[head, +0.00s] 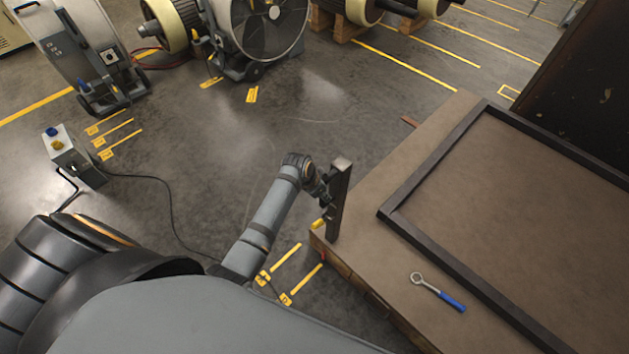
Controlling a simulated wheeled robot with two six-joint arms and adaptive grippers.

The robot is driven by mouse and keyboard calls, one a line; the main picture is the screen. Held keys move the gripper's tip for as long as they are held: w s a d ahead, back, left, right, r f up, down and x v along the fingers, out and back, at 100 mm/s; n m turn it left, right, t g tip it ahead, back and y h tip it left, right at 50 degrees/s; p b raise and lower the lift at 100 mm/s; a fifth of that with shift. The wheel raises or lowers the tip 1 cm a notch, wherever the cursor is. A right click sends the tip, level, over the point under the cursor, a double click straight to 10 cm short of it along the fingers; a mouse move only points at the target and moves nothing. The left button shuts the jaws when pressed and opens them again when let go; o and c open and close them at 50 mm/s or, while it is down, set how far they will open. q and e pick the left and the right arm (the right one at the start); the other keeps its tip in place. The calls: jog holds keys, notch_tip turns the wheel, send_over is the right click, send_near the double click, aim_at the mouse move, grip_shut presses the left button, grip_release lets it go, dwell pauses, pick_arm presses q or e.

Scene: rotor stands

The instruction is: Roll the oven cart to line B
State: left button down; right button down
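A large low cart or platform (425,160) with a brown top and a raised black frame fills the right side; I take it for the oven cart. A dark upright post (338,205) stands at its near left corner. My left gripper (327,188) is at the post's left side, seemingly touching it; its fingers are too small and hidden to show whether they close on it. Yellow floor lines with tags lie beside the cart (283,265) and farther left (113,136); I cannot read the letters surely. My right gripper is out of view.
A blue-handled wrench (438,292) lies on the brown top. A dark panel (590,85) rises at upper right. A control box (70,152) with a trailing cable (165,190) stands left. A wheeled machine (90,55) and a large fan (262,25) stand behind. Mid-floor is mostly clear.

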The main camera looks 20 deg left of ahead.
pick_arm(q)
jog(key=shift+s+d, duration=0.1)
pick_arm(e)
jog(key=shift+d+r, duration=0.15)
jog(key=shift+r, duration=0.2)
pick_arm(q)
jog(key=shift+f, duration=0.1)
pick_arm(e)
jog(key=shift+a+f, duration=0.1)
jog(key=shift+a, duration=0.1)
pick_arm(q)
jog(key=shift+d, duration=0.1)
jog(key=c, duration=1.2)
grip_release()
jog(key=shift+d, duration=0.1)
jog(key=shift+o, duration=0.2)
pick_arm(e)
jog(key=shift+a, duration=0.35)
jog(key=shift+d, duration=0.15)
pick_arm(q)
jog(key=v, duration=1.2)
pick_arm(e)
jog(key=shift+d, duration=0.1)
